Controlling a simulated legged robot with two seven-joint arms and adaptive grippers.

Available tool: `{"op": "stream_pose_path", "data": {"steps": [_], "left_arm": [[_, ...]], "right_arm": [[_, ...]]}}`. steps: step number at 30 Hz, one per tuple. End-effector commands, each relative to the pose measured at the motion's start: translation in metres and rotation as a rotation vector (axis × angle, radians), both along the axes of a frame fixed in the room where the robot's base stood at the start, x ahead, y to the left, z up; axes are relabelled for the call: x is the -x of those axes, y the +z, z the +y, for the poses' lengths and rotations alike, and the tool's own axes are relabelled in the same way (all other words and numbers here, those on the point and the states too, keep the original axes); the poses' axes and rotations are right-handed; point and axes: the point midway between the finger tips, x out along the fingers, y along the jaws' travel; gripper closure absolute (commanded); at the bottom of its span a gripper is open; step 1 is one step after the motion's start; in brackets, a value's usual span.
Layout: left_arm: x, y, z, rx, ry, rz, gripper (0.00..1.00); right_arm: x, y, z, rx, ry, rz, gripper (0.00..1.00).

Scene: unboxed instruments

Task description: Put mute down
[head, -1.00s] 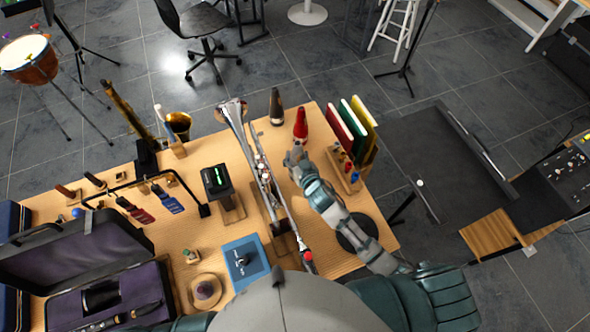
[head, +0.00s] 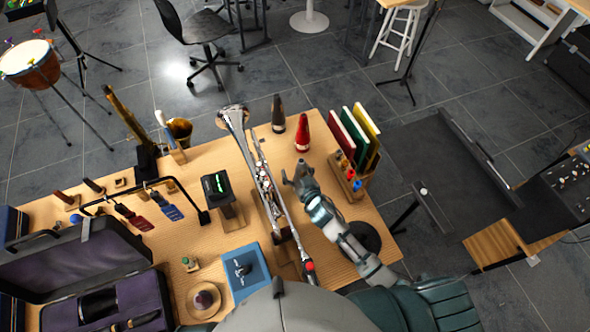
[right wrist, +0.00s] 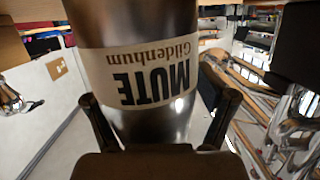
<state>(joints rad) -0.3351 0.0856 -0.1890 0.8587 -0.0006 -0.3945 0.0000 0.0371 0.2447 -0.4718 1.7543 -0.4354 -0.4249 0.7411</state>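A mute (right wrist: 140,75) with a cream label, reading "MUTE" upside down, fills the middle of the right wrist view. Its body looks silvery and brown. My right gripper (right wrist: 160,110) has a finger on either side of it; a gap shows between the mute and the right-hand finger. In the head view, my right gripper (head: 296,171) is over the table, just nearer than a red mute (head: 302,135) standing upright. A dark mute (head: 278,114) stands to its left. I cannot tell which mute the wrist view shows. My left gripper is out of view.
The wooden table (head: 190,240) carries a trumpet (head: 262,180) left of my right gripper. A wooden holder with coloured books (head: 352,138) stands to the right. An open case (head: 75,260) lies at the left. Some bare tabletop shows right of my right forearm.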

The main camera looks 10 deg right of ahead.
Motion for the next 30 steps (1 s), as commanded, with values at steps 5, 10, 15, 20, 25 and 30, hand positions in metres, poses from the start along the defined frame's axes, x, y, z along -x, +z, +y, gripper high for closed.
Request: {"op": "stream_pose_path", "data": {"steps": [5,10,15,20,25,30], "left_arm": [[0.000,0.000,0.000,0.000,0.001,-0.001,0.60],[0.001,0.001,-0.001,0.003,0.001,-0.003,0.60],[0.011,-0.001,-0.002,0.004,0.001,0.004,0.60],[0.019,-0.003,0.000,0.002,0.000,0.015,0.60],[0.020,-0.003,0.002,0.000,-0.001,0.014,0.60],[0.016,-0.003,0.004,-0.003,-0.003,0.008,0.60]], "right_arm": [[0.002,0.000,-0.002,-0.002,-0.001,-0.001,0.20],[0.023,0.006,-0.005,-0.002,0.000,0.000,0.20],[0.060,0.017,-0.014,-0.001,0.000,0.001,0.20],[0.090,0.024,-0.021,-0.001,0.000,0.001,0.20],[0.109,0.030,-0.026,0.000,0.000,-0.001,0.20],[0.113,0.031,-0.027,-0.001,0.000,-0.003,0.20]]}}
